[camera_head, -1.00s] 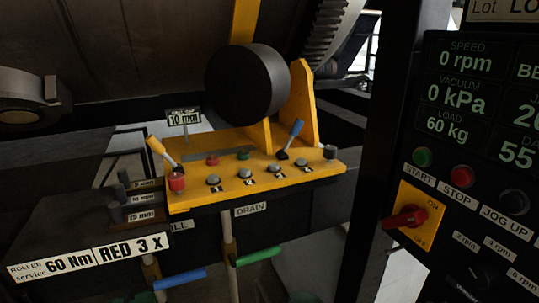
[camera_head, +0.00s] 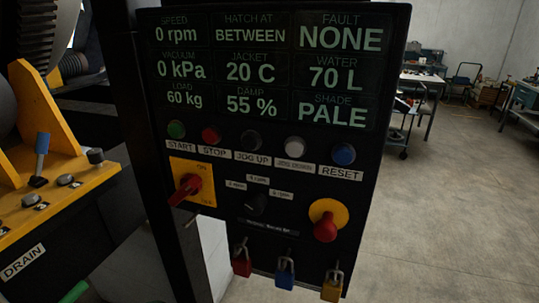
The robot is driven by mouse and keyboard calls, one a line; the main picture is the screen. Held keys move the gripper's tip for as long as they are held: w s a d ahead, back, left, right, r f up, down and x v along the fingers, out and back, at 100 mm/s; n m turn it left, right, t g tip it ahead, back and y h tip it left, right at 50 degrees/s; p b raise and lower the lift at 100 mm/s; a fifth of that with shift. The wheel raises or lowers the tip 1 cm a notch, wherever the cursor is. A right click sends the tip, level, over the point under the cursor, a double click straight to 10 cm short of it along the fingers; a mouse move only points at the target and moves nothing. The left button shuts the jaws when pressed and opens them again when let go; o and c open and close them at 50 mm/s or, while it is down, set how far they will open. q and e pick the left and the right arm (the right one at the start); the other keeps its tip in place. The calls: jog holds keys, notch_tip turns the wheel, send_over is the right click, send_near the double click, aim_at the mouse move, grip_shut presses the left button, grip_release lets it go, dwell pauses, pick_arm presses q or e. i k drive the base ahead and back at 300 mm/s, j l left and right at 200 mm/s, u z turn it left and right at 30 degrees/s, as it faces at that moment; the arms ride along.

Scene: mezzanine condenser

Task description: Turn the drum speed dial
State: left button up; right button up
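The drum speed dial (camera_head: 256,204) is a small black knob low in the middle of the black control panel (camera_head: 230,170). White labels with rpm values sit around it, and their text is too small to read surely. The panel's display (camera_head: 265,68) reads speed 0 rpm, fault NONE. Neither of my grippers shows in the head view, and nothing touches the dial.
Beside the dial are a red ON/OFF switch (camera_head: 185,187) on a yellow plate and a red knob (camera_head: 326,227) on a yellow disc. A row of buttons runs above. Several padlocks (camera_head: 285,272) hang below. A yellow console (camera_head: 55,195) stands left; open floor (camera_head: 440,210) lies right.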

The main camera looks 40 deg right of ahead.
aim_at(255, 204)
jog(key=z, duration=1.55)
